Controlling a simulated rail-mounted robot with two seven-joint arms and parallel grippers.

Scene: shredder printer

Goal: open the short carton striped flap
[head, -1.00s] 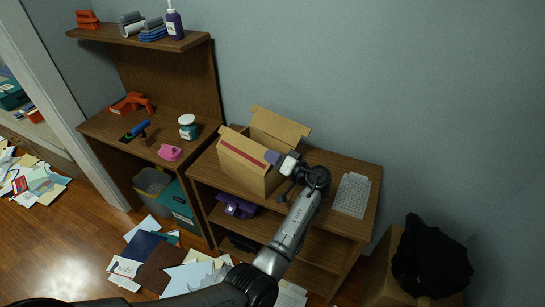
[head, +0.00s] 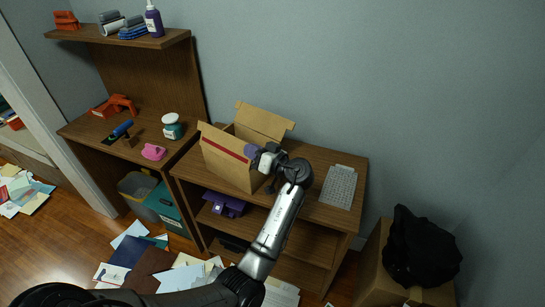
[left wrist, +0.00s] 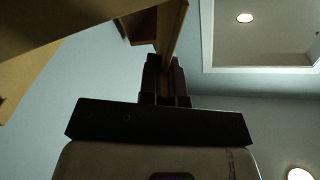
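The short carton (head: 228,168) is an open brown cardboard box on the low shelf unit. Its striped flap (head: 222,140), with a red band, stands up along the near side. Another plain flap (head: 264,122) stands up at the back. My left gripper (head: 252,151) is at the right end of the striped flap. In the left wrist view, the left gripper's fingers (left wrist: 165,80) are close together, with a thin brown cardboard edge (left wrist: 174,30) running between them. The carton's inside is mostly hidden. My right gripper is not in view.
A keyboard (head: 339,187) lies right of the carton on the shelf unit (head: 318,214). A purple object (head: 224,204) is on the shelf below. A jar (head: 172,127) and a pink item (head: 153,152) are on the left desk. Papers (head: 130,250) litter the floor.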

